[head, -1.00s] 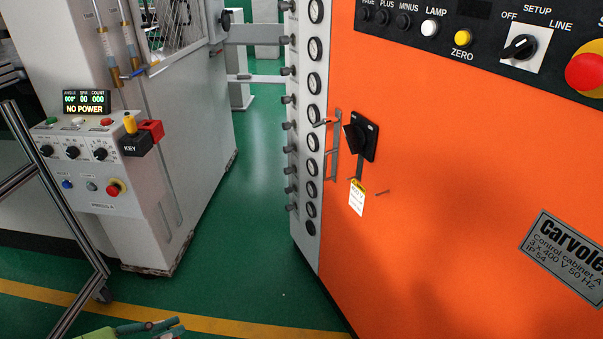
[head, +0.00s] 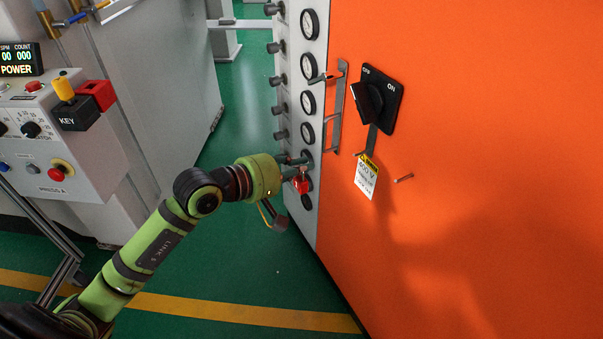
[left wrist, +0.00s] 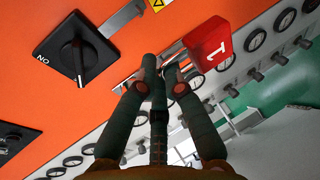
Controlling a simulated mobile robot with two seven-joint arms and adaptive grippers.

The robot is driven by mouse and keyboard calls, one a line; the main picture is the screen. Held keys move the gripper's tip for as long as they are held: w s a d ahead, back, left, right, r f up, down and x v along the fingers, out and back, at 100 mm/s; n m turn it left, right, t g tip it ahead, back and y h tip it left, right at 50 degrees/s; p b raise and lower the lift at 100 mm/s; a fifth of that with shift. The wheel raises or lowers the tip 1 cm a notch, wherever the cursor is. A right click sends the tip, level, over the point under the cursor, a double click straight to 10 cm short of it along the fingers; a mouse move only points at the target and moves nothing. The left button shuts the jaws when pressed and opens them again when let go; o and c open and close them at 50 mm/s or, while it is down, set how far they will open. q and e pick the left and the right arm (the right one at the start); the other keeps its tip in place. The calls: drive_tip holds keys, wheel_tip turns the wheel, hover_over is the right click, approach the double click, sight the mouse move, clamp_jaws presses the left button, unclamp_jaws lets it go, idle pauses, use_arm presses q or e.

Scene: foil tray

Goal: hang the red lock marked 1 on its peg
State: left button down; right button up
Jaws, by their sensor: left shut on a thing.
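My left gripper (head: 298,166) is shut on the red lock (head: 301,185), which hangs just below the fingertips in front of the gauge column. In the left wrist view the lock's red body (left wrist: 208,45) bears a white 1, and its metal shackle runs to the fingertips (left wrist: 160,68). A bare peg (head: 403,178) sticks out of the orange cabinet, to the right of the lock and apart from it. Another short peg (head: 358,154) is at the top of a hanging warning tag (head: 366,178). I cannot tell which peg is the lock's own. My right gripper is not in view.
A black rotary switch (head: 368,100) with a grey hasp juts from the orange cabinet (head: 480,200). A metal bracket (head: 337,108) stands left of it. A grey press panel with a key box (head: 75,112) is at the left. The cabinet face right of the bare peg is clear.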

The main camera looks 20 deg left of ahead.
use_arm(q)
drive_tip(key=shift+w+d+r+p, duration=0.2)
drive_tip(key=shift+w+d+p, duration=0.05)
drive_tip(key=shift+p, duration=0.05)
drive_tip(key=shift+w+d+f+p, duration=0.15)
drive_tip(key=shift+w+d+p, duration=0.25)
drive_tip(key=shift+w+d, duration=0.7)
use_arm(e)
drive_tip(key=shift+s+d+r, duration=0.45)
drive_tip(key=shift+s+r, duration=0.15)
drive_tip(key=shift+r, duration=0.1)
use_arm(q)
drive_tip(key=shift+w+a, duration=0.1)
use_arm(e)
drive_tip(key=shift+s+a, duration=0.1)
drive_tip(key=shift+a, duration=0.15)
